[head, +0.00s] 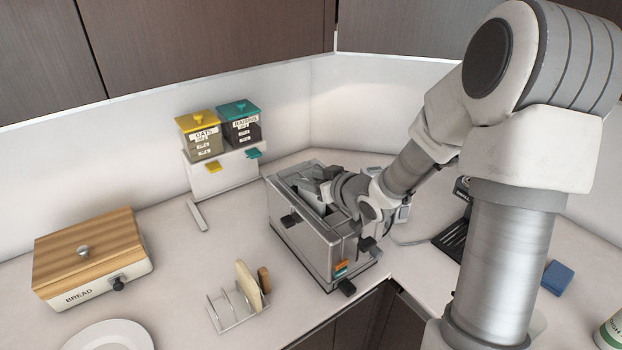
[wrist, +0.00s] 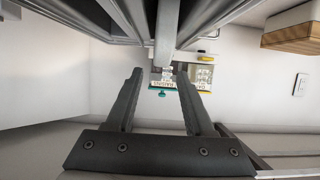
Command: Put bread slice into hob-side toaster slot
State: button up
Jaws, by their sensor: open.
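The metal toaster (head: 305,240) stands on the counter near the corner, with dark levers on its side. My gripper (head: 322,184) is at the toaster's top, and my wrist hides part of the slots. In the wrist view my gripper (wrist: 159,72) is open, its two dark fingers apart, with the toaster's grey metal (wrist: 110,18) close beyond the tips. A grey bar shows between the fingers; I cannot tell what part it is. A pale bread slice (head: 248,285) stands upright in the wire rack (head: 228,312), with a browner slice (head: 264,280) beside it. I see no bread in my gripper.
A bread box (head: 90,258) with a wooden lid and a white plate (head: 108,336) are at the left. A dispenser with yellow-lidded (head: 199,135) and teal-lidded (head: 240,124) jars stands behind the toaster. A blue sponge (head: 557,278) lies at the right.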

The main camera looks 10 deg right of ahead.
jog(key=b+v, duration=0.2)
jog(key=v, duration=1.5)
jog(key=shift+d, duration=0.2)
jog(key=shift+s+r, duration=0.1)
jog(key=shift+s, duration=0.05)
